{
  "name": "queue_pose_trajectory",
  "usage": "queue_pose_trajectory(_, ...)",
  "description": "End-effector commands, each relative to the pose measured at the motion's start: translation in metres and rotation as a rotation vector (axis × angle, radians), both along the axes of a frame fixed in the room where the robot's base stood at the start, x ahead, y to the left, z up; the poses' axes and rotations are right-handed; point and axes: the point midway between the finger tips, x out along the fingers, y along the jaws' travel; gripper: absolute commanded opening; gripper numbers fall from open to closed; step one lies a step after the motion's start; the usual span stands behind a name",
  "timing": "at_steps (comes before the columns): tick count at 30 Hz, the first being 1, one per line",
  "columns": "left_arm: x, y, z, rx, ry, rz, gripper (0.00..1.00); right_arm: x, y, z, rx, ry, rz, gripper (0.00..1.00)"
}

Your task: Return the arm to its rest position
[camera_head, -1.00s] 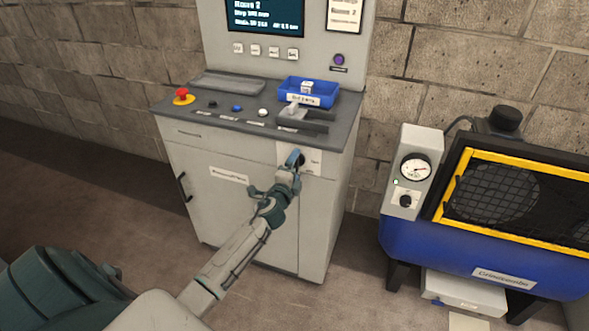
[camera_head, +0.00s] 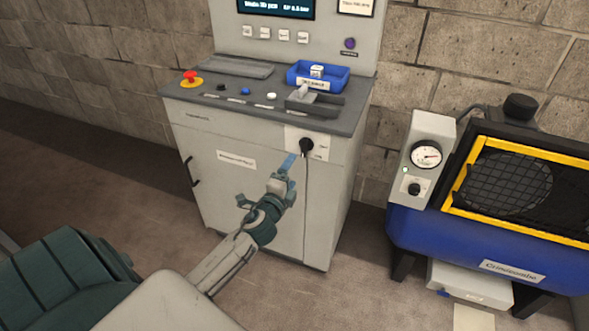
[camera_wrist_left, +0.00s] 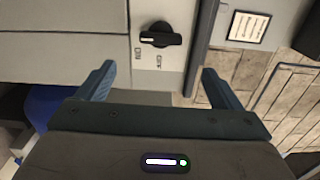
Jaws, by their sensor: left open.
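My left arm reaches in from the lower left in the head view. Its gripper (camera_head: 266,182) is open and empty, in front of the grey cabinet (camera_head: 232,188) and apart from it. A black rotary knob (camera_head: 306,147) sits on a pale plate at the cabinet's upper right, just beyond the fingers. In the left wrist view the open fingers (camera_wrist_left: 159,72) point towards the panel, with the knob (camera_wrist_left: 160,36) beyond the gap between them and nothing held. My right gripper is not in view.
The cabinet top holds a red emergency button (camera_head: 190,77), a blue tray (camera_head: 318,77) and a grey holder (camera_head: 315,103). A blue machine (camera_head: 440,232) with a yellow frame and a gauge (camera_head: 426,155) stands to the right. The floor left of the cabinet is clear.

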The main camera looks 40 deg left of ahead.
Motion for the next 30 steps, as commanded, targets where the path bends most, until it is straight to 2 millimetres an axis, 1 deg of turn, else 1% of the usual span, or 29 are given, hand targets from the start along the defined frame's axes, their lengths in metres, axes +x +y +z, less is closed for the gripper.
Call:
queue_pose_trajectory(3,-0.004,-0.001,0.0,0.0,0.001,0.0,0.87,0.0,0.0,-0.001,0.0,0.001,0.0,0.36)
queue_pose_trajectory(17,-0.004,-0.001,0.0,0.0,0.0,0.0,0.87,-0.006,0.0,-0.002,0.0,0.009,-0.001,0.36)
queue_pose_trajectory(20,-0.004,0.0,-0.005,-0.008,0.009,0.002,0.87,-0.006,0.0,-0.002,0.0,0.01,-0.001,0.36)
queue_pose_trajectory(22,-0.006,0.002,-0.021,-0.037,0.034,0.008,0.87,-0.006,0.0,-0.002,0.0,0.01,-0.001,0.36)
queue_pose_trajectory(23,-0.006,0.003,-0.033,-0.058,0.052,0.011,0.87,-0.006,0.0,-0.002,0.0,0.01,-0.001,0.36)
queue_pose_trajectory(25,-0.011,0.006,-0.069,-0.122,0.108,0.026,0.87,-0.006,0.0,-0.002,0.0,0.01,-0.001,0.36)
queue_pose_trajectory(26,-0.014,0.008,-0.088,-0.156,0.138,0.035,0.87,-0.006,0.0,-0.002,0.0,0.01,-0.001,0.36)
queue_pose_trajectory(27,-0.02,0.01,-0.116,-0.208,0.181,0.05,0.87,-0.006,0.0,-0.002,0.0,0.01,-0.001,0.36)
queue_pose_trajectory(29,-0.034,0.012,-0.162,-0.294,0.248,0.078,0.87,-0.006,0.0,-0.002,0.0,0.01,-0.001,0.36)
queue_pose_trajectory(30,-0.044,0.013,-0.191,-0.35,0.292,0.1,0.87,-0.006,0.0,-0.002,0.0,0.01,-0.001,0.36)
